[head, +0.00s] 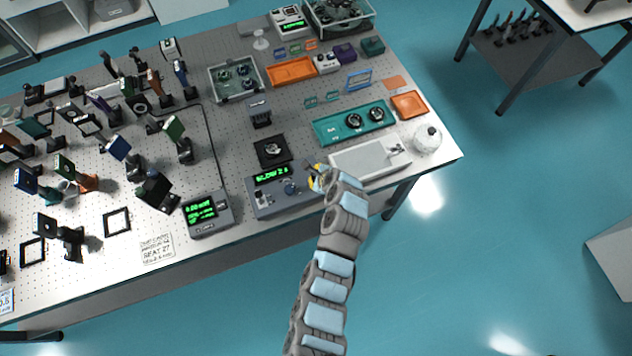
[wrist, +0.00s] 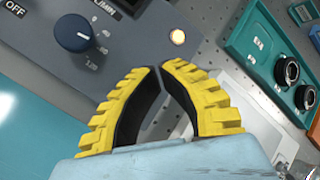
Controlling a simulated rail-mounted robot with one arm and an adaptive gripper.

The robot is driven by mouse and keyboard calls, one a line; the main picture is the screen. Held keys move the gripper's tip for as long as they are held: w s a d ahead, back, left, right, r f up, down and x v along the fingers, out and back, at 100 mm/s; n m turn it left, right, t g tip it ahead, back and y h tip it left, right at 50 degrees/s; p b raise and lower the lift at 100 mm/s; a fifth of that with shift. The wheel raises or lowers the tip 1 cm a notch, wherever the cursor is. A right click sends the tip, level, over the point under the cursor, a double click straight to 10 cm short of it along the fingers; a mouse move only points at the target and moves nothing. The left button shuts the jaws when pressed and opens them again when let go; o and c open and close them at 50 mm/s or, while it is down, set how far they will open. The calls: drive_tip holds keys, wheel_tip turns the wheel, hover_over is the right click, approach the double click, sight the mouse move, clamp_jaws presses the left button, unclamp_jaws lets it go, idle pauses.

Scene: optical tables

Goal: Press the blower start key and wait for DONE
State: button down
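The blower control box (head: 283,195) is a grey unit at the table's front edge, with a green-lit display (head: 271,174) that seems to read "BLOW" and a number. Its panel fills the upper left of the wrist view, with a blue knob (wrist: 72,34), an OFF label (wrist: 12,8) and a small glowing round light or key (wrist: 178,37). I cannot tell which part is the start key. My gripper (head: 317,178) is at the box's right end. In the wrist view its yellow fingers (wrist: 157,68) are closed, tips together, with nothing between them, just below the glowing spot. Contact is not clear.
A grey-white tray (head: 352,163) lies right beside my gripper, with a white round container (head: 427,139) beyond. A teal tray with black round parts (head: 340,130) is behind. A small green-display meter (head: 206,213) stands left of the box. Optics mounts crowd the table's left.

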drive_tip(key=shift+r, duration=0.1)
drive_tip(key=shift+r+p, duration=1.85)
drive_tip(key=shift+r, duration=0.6)
